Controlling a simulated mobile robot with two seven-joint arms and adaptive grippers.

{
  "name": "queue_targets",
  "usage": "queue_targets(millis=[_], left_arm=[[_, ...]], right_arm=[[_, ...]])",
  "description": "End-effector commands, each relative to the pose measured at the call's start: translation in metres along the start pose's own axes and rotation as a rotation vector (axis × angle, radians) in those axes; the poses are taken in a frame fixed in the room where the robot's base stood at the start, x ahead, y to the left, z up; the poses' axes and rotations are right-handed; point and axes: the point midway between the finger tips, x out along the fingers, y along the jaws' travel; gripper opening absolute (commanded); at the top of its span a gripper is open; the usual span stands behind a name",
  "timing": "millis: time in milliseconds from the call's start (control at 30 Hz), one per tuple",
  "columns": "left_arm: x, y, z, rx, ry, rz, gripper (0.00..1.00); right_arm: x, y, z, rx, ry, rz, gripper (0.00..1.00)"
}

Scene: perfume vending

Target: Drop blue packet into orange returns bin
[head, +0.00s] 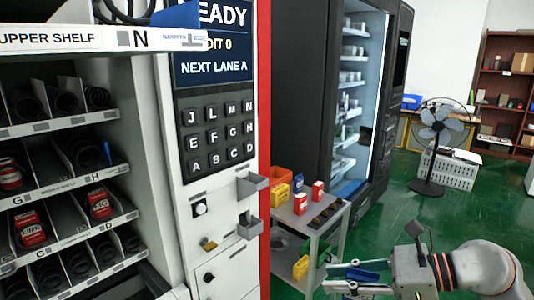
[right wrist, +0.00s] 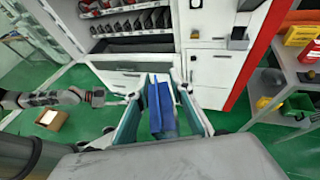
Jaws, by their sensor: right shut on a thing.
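My right gripper (head: 338,278) is at the lower right of the head view, its fingers pointing left. It is shut on a blue packet (head: 362,273). In the right wrist view the packet (right wrist: 160,104) stands between the two fingers, above the floor. An orange container (head: 283,177) is on the small cart, behind a yellow box; I cannot tell for certain that it is the returns bin. The gripper is in front of and to the right of the cart, apart from it. My left gripper (right wrist: 115,99) shows small in the right wrist view, its opening unclear.
The grey cart (head: 316,226) carries red and yellow boxes and a dark tray. A vending machine (head: 223,225) with small metal trays stands left of it. A dark glass-fronted cabinet (head: 300,80) is behind. A fan (head: 435,130) stands farther back on open green floor.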

Motion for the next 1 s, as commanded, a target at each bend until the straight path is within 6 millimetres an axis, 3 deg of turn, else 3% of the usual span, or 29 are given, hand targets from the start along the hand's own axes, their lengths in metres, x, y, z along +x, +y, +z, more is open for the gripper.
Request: queue_targets(millis=[200, 433, 867, 1000], left_arm=[[0.000, 0.000, 0.000, 0.001, 0.000, 0.000, 0.26], [0.000, 0.001, -0.001, -0.006, 0.000, 0.000, 0.26], [0.000, 0.004, -0.002, -0.016, 0.001, 0.000, 0.26], [0.000, 0.004, -0.001, -0.013, 0.000, 0.000, 0.26]], right_arm=[[-0.040, -0.009, -0.049, 0.057, 0.000, -0.126, 0.00], [-0.070, -0.013, -0.077, 0.087, -0.001, -0.208, 0.00], [-0.078, -0.014, -0.084, 0.093, -0.003, -0.226, 0.00], [-0.073, -0.011, -0.097, 0.092, 0.004, -0.221, 0.00]])
